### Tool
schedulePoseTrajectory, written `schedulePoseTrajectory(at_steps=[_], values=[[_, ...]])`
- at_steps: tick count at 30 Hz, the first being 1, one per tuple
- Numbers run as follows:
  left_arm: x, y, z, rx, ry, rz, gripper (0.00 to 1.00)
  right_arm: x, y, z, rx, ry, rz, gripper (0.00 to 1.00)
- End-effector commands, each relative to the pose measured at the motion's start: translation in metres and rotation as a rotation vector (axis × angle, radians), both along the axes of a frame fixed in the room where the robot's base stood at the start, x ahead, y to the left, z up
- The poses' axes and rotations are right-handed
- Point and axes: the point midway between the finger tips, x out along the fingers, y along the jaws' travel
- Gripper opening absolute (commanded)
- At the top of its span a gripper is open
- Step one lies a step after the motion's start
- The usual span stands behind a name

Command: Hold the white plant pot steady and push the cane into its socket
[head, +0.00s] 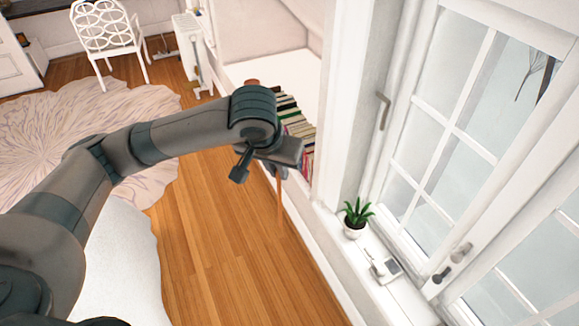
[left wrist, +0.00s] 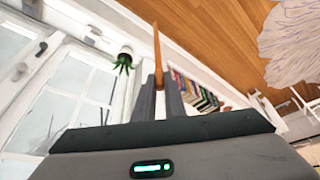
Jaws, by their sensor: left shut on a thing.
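The white plant pot (head: 354,231) with a green spiky plant stands upright on the white window sill. It also shows in the left wrist view (left wrist: 126,51), with the plant toward the camera. My left gripper (head: 277,172) is shut on the cane (head: 279,203), a thin orange-brown stick. In the left wrist view the cane (left wrist: 157,50) sticks out from between the fingers (left wrist: 160,92). The cane is left of the pot in the head view and apart from it in the picture. The socket cannot be made out. My right gripper is not in view.
A white device (head: 385,267) lies on the sill beside the pot. The window (head: 440,130) with its handles borders the sill on the right. A row of books (head: 297,130) stands behind my left gripper. The wooden floor (head: 215,220) is clear below.

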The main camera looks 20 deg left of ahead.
Motion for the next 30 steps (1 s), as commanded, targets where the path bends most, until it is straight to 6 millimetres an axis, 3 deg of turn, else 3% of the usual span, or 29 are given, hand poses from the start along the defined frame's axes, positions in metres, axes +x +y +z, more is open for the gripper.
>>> schedulePoseTrajectory(at_steps=[1,6,12,15,21,30], values=[[-0.003,-0.001,-0.032,-0.002,0.007,-0.001,0.0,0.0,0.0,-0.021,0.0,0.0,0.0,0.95],[-0.011,-0.001,-0.104,-0.004,0.007,0.001,0.0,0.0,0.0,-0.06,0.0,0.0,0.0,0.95],[-0.022,0.0,-0.178,-0.001,0.006,0.001,0.0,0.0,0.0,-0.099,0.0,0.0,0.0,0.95],[-0.027,0.0,-0.204,0.0,0.004,-0.001,0.0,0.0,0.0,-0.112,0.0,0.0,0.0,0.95],[-0.032,0.001,-0.228,0.004,0.0,0.001,0.0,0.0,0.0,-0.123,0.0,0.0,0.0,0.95],[-0.033,0.001,-0.23,0.004,0.0,0.0,0.0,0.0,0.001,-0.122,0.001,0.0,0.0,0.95]])
